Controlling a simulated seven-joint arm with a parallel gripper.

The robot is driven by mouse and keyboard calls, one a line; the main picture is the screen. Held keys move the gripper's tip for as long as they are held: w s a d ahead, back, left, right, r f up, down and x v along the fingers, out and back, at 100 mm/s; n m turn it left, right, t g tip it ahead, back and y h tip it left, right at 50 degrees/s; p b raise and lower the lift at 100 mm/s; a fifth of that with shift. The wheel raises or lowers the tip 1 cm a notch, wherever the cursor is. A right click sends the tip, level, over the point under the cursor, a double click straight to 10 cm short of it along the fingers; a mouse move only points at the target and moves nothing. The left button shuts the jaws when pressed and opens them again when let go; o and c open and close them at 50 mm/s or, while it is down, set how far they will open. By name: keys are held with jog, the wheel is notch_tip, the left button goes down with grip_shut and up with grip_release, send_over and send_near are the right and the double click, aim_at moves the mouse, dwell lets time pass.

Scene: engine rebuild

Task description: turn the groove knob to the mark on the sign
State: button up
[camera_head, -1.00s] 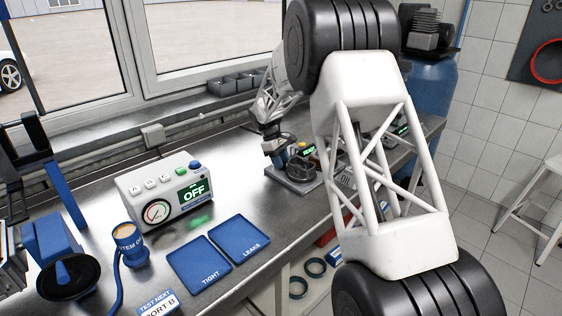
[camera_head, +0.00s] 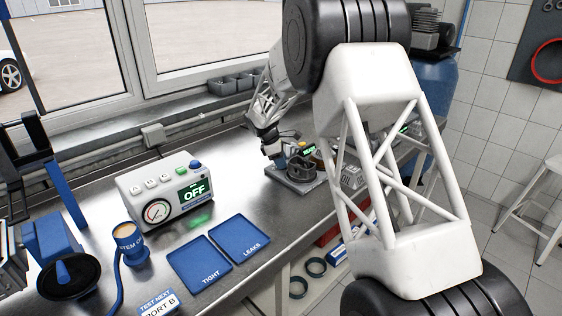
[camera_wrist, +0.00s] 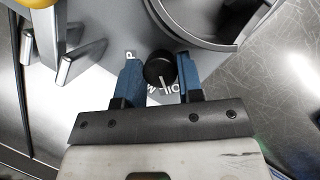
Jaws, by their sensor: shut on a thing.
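The groove knob (camera_wrist: 160,68) is round and black with a white pointer line, and it sits between the two blue fingers of my gripper (camera_wrist: 160,78) in the wrist view. The fingers are shut on it from either side. Its white line points toward the bottom of the picture, slightly right. White printed letters lie around the knob, partly covered by the fingers and knob. In the head view my gripper (camera_head: 275,155) is at the small grey fixture (camera_head: 297,184) on the bench; the knob is not distinguishable there. I cannot identify the sign's mark.
A curved metal ring (camera_wrist: 205,30) stands close beside the right finger, and grey metal tabs (camera_wrist: 80,60) stand to the left. A white gauge box (camera_head: 160,190) reading OFF and blue trays (camera_head: 200,265) lie left of the fixture. Bare steel bench lies between.

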jog(key=o, duration=0.9)
jog(key=v, duration=0.8)
jog(key=shift+f, duration=0.1)
